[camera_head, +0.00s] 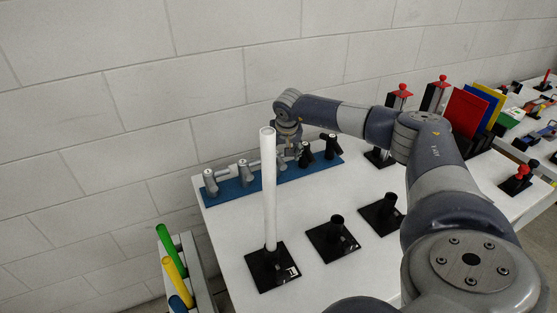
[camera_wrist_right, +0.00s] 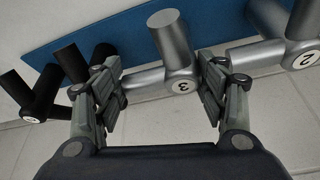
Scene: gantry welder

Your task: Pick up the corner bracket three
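Corner bracket three (camera_wrist_right: 180,82), a grey metal joint of round tubes marked "3", sits between the fingers of my right gripper (camera_wrist_right: 160,88) in the right wrist view. One finger is on each side of it, close to the tube. The fingers are spread and I see no clear grip. In the head view my right gripper (camera_head: 288,143) is over the blue strip (camera_head: 231,189) by the wall and hides most of bracket three. Grey bracket two (camera_wrist_right: 305,62) is to the right in the wrist view. My left gripper is not in view.
Another grey bracket (camera_head: 210,183) and black brackets (camera_head: 305,155) share the strip. A tall white tube (camera_head: 269,195) stands upright on a black base in front. Black sockets (camera_head: 334,238) stand on the white table. Red, yellow and blue plates (camera_head: 465,110) are at right.

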